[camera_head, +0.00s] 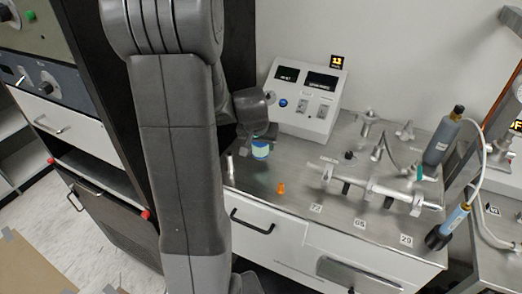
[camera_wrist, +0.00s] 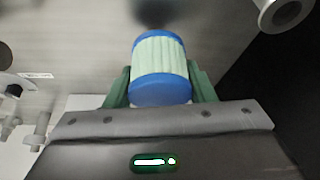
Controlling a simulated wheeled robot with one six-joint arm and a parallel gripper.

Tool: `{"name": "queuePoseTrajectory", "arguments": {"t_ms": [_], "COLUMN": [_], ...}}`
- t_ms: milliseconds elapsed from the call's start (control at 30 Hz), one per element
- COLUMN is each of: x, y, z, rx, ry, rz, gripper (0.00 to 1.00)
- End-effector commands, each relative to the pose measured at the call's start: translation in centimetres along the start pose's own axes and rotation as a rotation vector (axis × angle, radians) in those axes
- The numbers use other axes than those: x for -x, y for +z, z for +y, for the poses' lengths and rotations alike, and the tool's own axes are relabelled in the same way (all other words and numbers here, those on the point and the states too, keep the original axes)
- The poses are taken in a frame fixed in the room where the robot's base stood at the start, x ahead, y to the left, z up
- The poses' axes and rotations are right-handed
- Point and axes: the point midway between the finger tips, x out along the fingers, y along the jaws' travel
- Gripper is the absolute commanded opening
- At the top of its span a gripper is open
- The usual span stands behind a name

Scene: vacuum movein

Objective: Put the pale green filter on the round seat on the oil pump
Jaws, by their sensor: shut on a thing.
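The pale green filter (camera_wrist: 160,60) is a ribbed cylinder with blue end caps. In the wrist view it sits between the two green fingers of my gripper (camera_wrist: 160,84), which is shut on it. In the head view the filter (camera_head: 261,150) hangs below my gripper (camera_head: 259,139), over the left part of the steel bench top. It appears raised above the surface and roughly upright. I cannot pick out the oil pump or its round seat with certainty in either view.
The steel bench (camera_head: 254,180) holds a white instrument box (camera_head: 305,97), a small orange piece (camera_head: 281,188) and a metal pipe assembly (camera_head: 372,187). A grey cylinder (camera_head: 441,138) with a hose stands at right. A round metal flange (camera_wrist: 284,14) shows in the wrist view.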

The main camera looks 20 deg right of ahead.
Motion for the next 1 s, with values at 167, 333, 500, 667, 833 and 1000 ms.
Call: {"name": "queuePoseTrajectory", "arguments": {"t_ms": [167, 333, 500, 667, 833, 1000], "x": [-2.4, -2.6, -2.7, -2.9, -2.9, -2.8], "y": [1.1, 1.2, 1.3, 1.3, 1.3, 1.3], "z": [0.0, 0.0, 0.0, 0.0, 0.0, 0.0], "rx": [0.0, 0.0, 0.0, 0.0, 0.0, 0.0], "ry": [0.002, 0.0, 0.0, 0.0, 0.0, 0.0], "rz": [-0.005, -0.001, -0.001, -0.001, -0.001, -0.001], "gripper": [0.27, 0.27, 0.27, 0.61, 0.71, 0.71]}}
